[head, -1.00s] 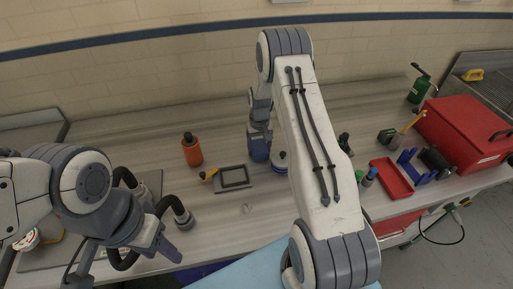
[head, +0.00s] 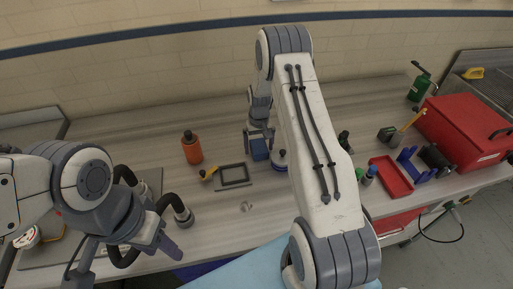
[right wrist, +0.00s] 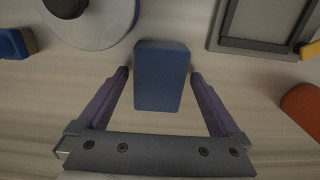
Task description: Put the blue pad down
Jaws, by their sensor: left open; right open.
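The blue pad (right wrist: 161,76) is a small rounded block. In the right wrist view it sits on the bench between the fingers of my right gripper (right wrist: 160,78), with a gap on each side. In the head view the blue pad (head: 260,149) shows just left of my right arm, and the right gripper (head: 259,137) stands around it, open. My left gripper (head: 165,243) is over the front left of the bench, open and empty.
A grey frame (head: 234,185) and an orange bottle (head: 192,147) stand left of the pad. A round white-topped disc (right wrist: 92,18) is close beside it. A red tray (head: 391,177) and red toolbox (head: 467,130) are at right. Bench behind the bottle is clear.

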